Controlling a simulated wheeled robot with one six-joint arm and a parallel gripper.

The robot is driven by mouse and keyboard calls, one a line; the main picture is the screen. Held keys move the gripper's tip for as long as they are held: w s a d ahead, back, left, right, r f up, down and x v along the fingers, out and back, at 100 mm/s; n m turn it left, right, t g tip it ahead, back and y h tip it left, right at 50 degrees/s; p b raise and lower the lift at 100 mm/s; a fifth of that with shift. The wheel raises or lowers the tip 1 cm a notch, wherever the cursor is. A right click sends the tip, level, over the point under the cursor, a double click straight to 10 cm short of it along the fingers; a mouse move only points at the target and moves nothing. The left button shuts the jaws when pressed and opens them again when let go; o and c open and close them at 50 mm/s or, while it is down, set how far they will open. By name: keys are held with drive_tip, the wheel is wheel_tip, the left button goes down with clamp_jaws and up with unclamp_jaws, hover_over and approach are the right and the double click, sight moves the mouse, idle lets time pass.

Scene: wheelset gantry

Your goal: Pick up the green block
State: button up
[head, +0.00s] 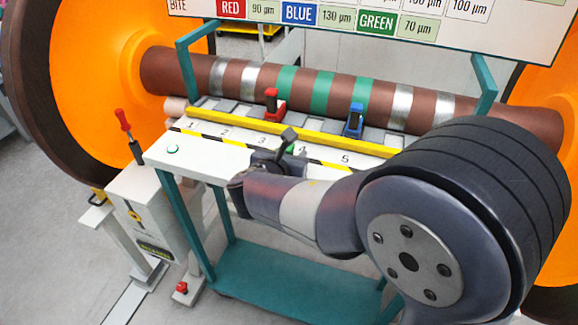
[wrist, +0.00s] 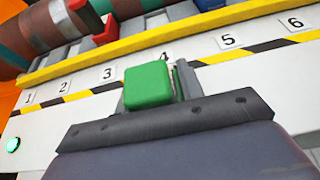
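The green block (wrist: 148,87) is large and close in the wrist view, between the fingers of my gripper (wrist: 152,90). The fingers appear shut on it, one along its right side and the other mostly hidden at its left. Its lower part is hidden behind the gripper body. In the head view only a small bit of the green block (head: 290,148) shows by my gripper (head: 287,143), near the label 4, on the near side of the yellow bar.
A red block (head: 273,106) and a blue block (head: 353,121) stand on the rack beyond the yellow bar (head: 300,132). The brown axle (head: 325,88) with coloured bands runs behind them, between orange wheels.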

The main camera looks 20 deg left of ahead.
drive_tip(key=c, duration=0.6)
drive_tip(key=shift+r, duration=0.15)
